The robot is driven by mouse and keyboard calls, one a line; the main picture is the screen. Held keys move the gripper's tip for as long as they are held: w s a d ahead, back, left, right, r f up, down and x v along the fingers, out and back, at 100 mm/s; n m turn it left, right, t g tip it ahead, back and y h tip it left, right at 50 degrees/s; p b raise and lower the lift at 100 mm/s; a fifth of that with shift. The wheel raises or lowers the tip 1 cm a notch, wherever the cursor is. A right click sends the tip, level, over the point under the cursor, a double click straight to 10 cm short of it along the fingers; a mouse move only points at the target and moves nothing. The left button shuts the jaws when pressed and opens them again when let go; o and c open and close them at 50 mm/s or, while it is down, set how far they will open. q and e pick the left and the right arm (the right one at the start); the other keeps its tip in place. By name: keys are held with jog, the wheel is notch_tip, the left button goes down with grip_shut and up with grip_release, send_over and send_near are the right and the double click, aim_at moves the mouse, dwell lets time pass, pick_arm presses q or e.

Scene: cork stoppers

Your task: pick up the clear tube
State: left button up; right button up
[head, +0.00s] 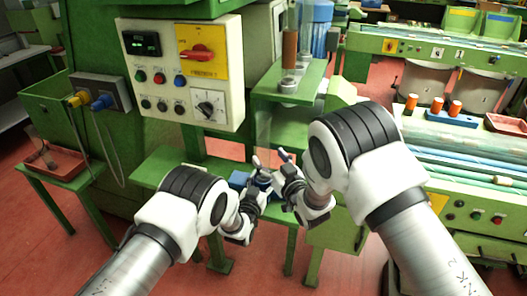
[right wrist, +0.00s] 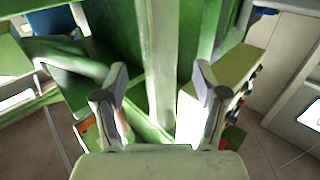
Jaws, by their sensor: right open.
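The clear tube (head: 263,128) stands upright below the green machine shelf in the head view, faint and see-through. In the right wrist view a pale, upright, tube-like shape (right wrist: 161,65) lies between the two fingers, apart from both. My right gripper (head: 271,159) is open, its fingertips at the tube's lower part; the right wrist view shows the fingers spread (right wrist: 160,75). My left gripper (head: 258,192) is close beside it, low and to the left. Its fingers are small and partly overlapped, so I cannot tell their opening.
A blue block (head: 239,179) sits on the green ledge behind the grippers. A control panel (head: 182,75) stands at the left. A brown cylinder (head: 290,48) stands above the green shelf (head: 268,92). Orange stoppers (head: 438,105) stand in a blue rack on the right.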

aim_at(267, 144)
jog(key=x, duration=0.4)
jog(key=shift+w+a, duration=0.1)
jog(key=shift+w, duration=0.05)
jog(key=c, duration=1.3)
jog(key=shift+o, duration=0.2)
jog(key=shift+r, duration=0.1)
jog(key=shift+r, duration=0.1)
jog(key=shift+r, duration=0.3)
jog(key=r, duration=0.2)
jog(key=shift+s+d+r, duration=0.2)
jog(key=shift+s+r, duration=0.15)
pick_arm(q)
jog(key=o, duration=1.5)
jog(key=shift+c, duration=0.2)
pick_arm(e)
jog(key=v, duration=1.7)
jog(key=shift+d, duration=0.2)
